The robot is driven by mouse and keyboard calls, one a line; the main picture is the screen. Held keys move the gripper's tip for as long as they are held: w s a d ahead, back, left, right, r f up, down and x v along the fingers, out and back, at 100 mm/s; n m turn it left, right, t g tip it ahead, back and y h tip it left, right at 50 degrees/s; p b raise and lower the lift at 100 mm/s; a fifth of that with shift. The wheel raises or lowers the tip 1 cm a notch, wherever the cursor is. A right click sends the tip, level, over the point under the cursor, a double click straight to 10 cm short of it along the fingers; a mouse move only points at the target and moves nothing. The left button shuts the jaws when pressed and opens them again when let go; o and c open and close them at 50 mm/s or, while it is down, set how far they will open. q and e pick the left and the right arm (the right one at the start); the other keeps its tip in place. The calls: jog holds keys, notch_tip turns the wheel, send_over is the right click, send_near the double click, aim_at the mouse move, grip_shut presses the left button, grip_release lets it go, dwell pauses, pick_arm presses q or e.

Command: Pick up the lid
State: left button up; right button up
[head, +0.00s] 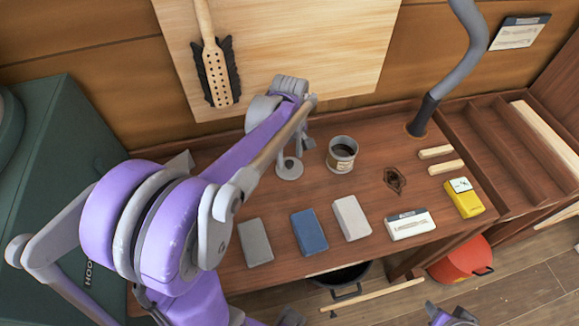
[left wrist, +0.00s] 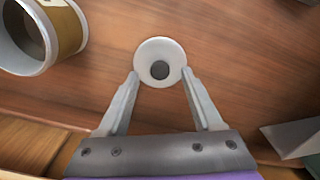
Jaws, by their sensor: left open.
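The lid, a pale round disc with a dark round centre, lies on the wooden bench and shows in the head view (head: 289,170) and in the left wrist view (left wrist: 160,48). My left gripper (head: 294,143) is open above it. In the left wrist view the two fingertips (left wrist: 160,75) are to either side of the lid's near part, with nothing held between them. I cannot tell how high they are above it. An open tin (head: 342,146) with a tan label stands to its right and also shows in the left wrist view (left wrist: 66,32). A purple and grey part of my right arm shows at the bottom edge.
Grey (head: 255,243), blue (head: 309,232) and white (head: 352,218) blocks lie along the bench front. A labelled card (head: 410,225) and a yellow device (head: 464,198) lie further right. A grey hose (head: 459,70) rises from the bench. A perforated wooden paddle (head: 213,65) hangs behind.

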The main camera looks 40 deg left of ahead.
pick_arm(q)
notch_tip(320, 180, down, 2)
jog(key=shift+f, duration=0.1)
grip_shut()
dwell(0.4)
